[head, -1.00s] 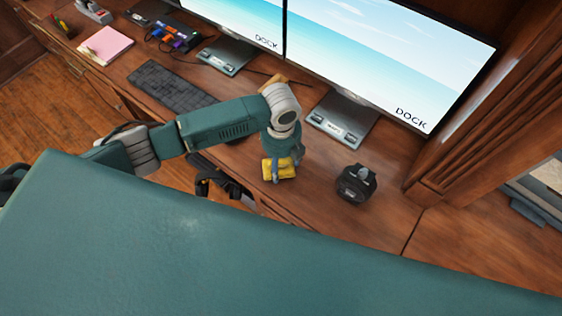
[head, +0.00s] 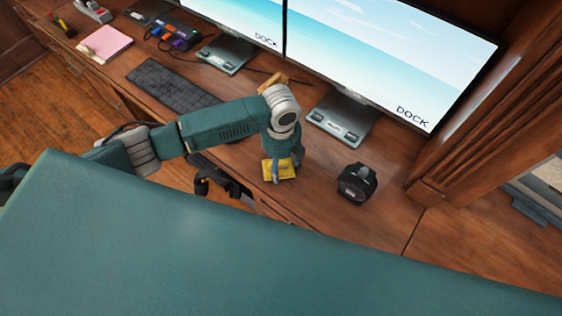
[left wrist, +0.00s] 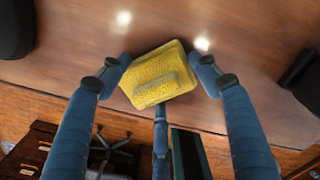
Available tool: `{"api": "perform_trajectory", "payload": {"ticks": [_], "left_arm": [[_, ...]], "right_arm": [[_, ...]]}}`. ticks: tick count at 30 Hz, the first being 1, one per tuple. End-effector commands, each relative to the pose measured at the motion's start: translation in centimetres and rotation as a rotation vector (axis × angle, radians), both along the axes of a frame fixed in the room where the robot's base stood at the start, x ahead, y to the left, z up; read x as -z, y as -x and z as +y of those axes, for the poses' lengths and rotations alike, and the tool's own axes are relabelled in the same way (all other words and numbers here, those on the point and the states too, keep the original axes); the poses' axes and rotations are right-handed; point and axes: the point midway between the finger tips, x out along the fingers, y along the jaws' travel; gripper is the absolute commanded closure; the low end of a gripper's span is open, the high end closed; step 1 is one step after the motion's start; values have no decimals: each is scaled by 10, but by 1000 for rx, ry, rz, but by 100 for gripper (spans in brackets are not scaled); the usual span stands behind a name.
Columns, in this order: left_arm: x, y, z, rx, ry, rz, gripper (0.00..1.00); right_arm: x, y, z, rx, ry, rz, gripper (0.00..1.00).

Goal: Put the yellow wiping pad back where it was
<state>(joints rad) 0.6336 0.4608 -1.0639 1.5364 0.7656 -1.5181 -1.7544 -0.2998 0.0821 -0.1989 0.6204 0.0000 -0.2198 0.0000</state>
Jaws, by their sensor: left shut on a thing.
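The yellow wiping pad (head: 287,169) is at the wooden desk's front part, under my left gripper (head: 283,168). In the left wrist view the pad (left wrist: 158,75) shows a raised block on its upper side. My left gripper (left wrist: 160,85) is shut on the pad, with blue fingers on its left, right and near sides. The pad is at or just above the desk top; I cannot tell whether it touches. My right gripper is in no view.
A black device (head: 357,184) stands on the desk right of the pad. Two monitors on stands (head: 341,117) are behind, and a keyboard (head: 172,87) lies to the left. The desk (head: 318,190) is clear between pad and black device.

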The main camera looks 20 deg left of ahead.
Motion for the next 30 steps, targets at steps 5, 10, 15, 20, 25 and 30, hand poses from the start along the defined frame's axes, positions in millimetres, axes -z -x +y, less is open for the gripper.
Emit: {"api": "perform_trajectory", "payload": {"ticks": [5,10,15,20,25,30], "left_arm": [[2,0,0,0,0,0,20],[2,0,0,0,0,0,16],[1,0,0,0,0,0,16],[-15,-1,0,1,1,-3,16],[-50,-2,0,1,2,-5,16],[-86,-1,0,2,0,-4,16]], "right_arm": [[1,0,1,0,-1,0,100],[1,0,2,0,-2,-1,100],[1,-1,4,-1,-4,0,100],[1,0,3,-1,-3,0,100],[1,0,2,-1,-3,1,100],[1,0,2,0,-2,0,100]]}}
